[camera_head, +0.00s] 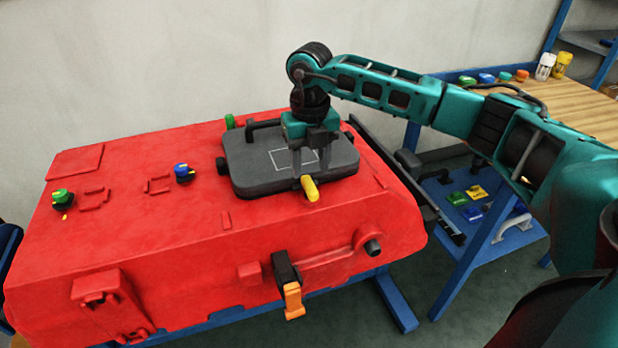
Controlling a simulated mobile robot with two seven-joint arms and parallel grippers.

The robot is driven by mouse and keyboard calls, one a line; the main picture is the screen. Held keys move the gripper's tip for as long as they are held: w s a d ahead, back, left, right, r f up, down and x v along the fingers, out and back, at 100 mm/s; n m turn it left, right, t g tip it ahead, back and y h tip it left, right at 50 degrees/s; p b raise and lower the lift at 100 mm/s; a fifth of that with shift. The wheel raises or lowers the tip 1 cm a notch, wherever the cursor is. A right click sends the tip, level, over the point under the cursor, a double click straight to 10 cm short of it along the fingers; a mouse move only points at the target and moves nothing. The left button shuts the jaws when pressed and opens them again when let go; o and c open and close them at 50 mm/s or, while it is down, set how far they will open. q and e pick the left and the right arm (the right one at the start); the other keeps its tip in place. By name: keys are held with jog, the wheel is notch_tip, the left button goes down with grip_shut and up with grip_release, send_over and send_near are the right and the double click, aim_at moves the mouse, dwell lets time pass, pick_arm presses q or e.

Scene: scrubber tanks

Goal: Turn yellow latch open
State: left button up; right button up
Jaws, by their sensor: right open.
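The yellow latch (310,188) sits at the front edge of the grey lid (250,168) on top of the red tank (150,240). It points toward the front of the tank. My right gripper (310,176) points down over the lid's front part, with its two fingers apart. Its fingertips are right at the back end of the yellow latch; I cannot tell whether they touch it. My left gripper is not in view.
An orange latch (292,300) hangs on the tank's front. Green (62,198) and blue (183,172) knobs stand on the tank's left top. A wooden table (570,105) with small caps is at the right, and a blue shelf (480,210) holds colored parts.

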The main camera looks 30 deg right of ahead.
aim_at(309, 183)
jog(key=shift+f, duration=2.25)
grip_shut()
